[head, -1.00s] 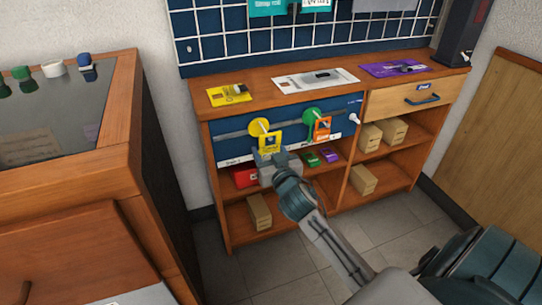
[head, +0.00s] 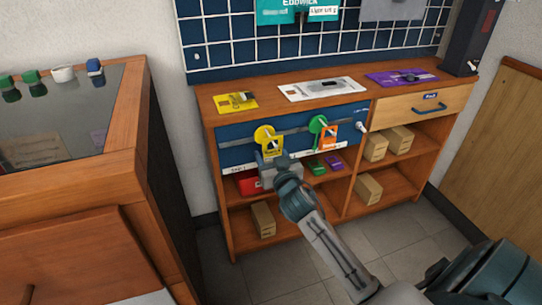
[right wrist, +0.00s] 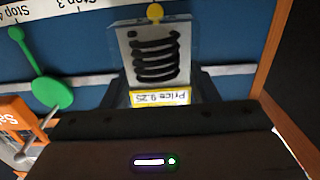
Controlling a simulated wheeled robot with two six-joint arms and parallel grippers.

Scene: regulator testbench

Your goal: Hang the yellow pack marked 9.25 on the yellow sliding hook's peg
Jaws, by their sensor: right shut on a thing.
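The yellow pack (head: 274,147) has a clear front with black coils and a yellow strip reading "Price 9.25", upside down in the right wrist view (right wrist: 156,55). My right gripper (head: 273,162) is shut on its label end and holds it upright at the rail. The yellow sliding hook (head: 263,133) is just behind and above the pack in the head view. A yellow round tip (right wrist: 155,13) shows at the pack's far edge in the wrist view. I cannot tell whether the peg passes through the pack's hole. My left gripper is not in view.
A green hook (head: 317,124) with an orange pack (head: 328,136) is close on the right along the rail. A white peg (head: 361,127) stands further right. Flat cards lie on the cabinet top (head: 265,91). Shelves below hold boxes and small packs.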

